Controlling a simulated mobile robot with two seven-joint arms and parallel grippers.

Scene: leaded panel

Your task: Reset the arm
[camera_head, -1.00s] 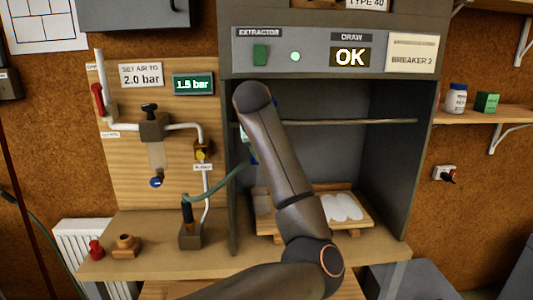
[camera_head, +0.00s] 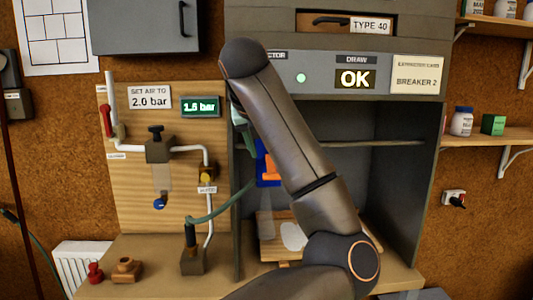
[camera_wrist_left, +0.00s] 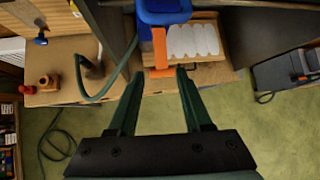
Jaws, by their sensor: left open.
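My left arm rises across the middle of the head view and hides much of the booth opening. My left gripper (camera_head: 246,135) hangs below its upper end, mostly hidden behind the arm. In the left wrist view the gripper (camera_wrist_left: 156,76) is open, its two green fingers apart with nothing between them. A blue device with an orange part (camera_wrist_left: 160,50) is just beyond the fingertips. In the head view the blue and orange device (camera_head: 269,165) is partly behind my arm, in the booth opening. My right gripper is not in view.
A wooden tray (camera_head: 266,248) with white pieces lies on the booth floor. A green hose (camera_head: 222,206) crosses left of the booth. The wooden bench (camera_head: 150,288) holds a red knob (camera_head: 95,272) and a brown fitting (camera_head: 126,269). A rail (camera_head: 385,143) spans the booth.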

